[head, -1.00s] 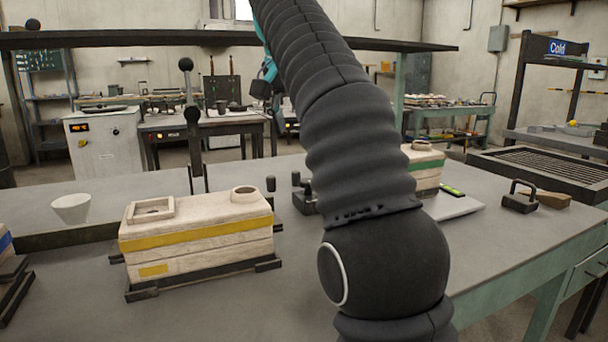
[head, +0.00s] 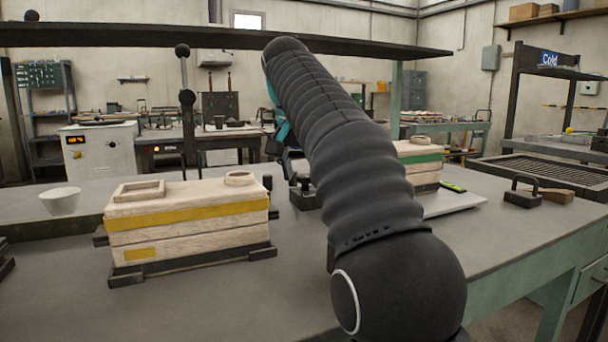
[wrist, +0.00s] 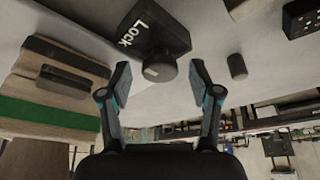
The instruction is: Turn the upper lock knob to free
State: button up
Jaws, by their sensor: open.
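A black block marked "Lock" (wrist: 177,36) lies on the grey bench in the wrist view, with a dark round knob (wrist: 160,68) on its near side. A small pale mark shows on the knob. My gripper (wrist: 160,75) is open, with one fingertip to each side of the knob and a gap on both sides; no contact shows. In the head view, a black block with upright knobs (head: 304,196) stands behind the yellow-striped box. My gripper (head: 280,145) is partly hidden by my arm there, above and behind that block. Which knob is the upper one I cannot tell.
A yellow-striped box (head: 187,218) stands left of my arm. A green-striped box (head: 424,160) stands right, and shows at left in the wrist view (wrist: 48,112). A dark peg (wrist: 237,66) stands right of the knob. A dark overhead shelf (head: 140,36) spans above the bench.

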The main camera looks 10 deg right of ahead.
jog(key=c, duration=1.1)
jog(key=shift+s+d+r+n+y+p, duration=0.1)
jog(key=shift+n+y+p, duration=0.1)
jog(key=shift+n+p, duration=0.3)
jog(key=shift+r+n+y+p, duration=0.1)
jog(key=shift+n+y+p, duration=0.15)
jog(key=shift+n, duration=0.35)
jog(key=n+y+p, duration=0.1)
jog(key=n, duration=0.1)
jog(key=n+p, duration=0.2)
jog(key=shift+d+t+y, duration=0.15)
jog(key=shift+t+y, duration=0.15)
jog(key=shift+y, duration=0.05)
jog(key=n+y+p, duration=0.1)
jog(key=n+p, duration=0.1)
jog(key=n, duration=0.1)
jog(key=shift+d+n+p, duration=0.1)
jog(key=shift+n+p, duration=0.3)
jog(key=shift+f+n+y+p, duration=0.15)
jog(key=shift+n+y+p, duration=0.65)
jog(key=shift+n, duration=0.8)
jog(key=shift+g, duration=0.4)
